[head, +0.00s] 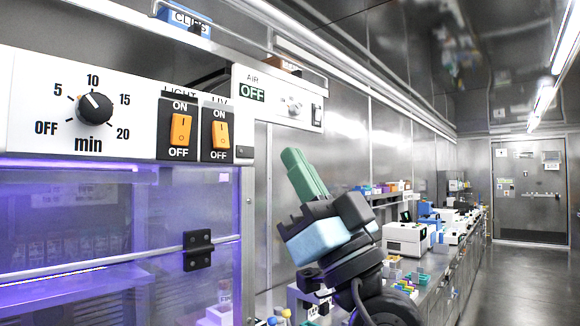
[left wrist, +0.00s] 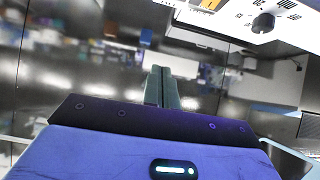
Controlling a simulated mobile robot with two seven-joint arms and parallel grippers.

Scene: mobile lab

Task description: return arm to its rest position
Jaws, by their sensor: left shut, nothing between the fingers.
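My left gripper (head: 292,154) is raised in the middle of the head view. Its green fingers point up and slightly left, and they are shut with nothing between them. The black and light-blue wrist is below them, and my dark arm runs down to the lower edge. In the left wrist view the closed fingers (left wrist: 161,70) lie side by side above the blue wrist housing. The gripper appears apart from the control panel (head: 60,105). My right gripper is not in view.
A glass-fronted cabinet (head: 75,230) with a timer knob (head: 95,107) and orange switches stands at left. An AIR panel (head: 275,98) is above the gripper. A bench (head: 462,262) with instruments runs along the wall. The floor (head: 520,285) at right is clear to a door (head: 530,190).

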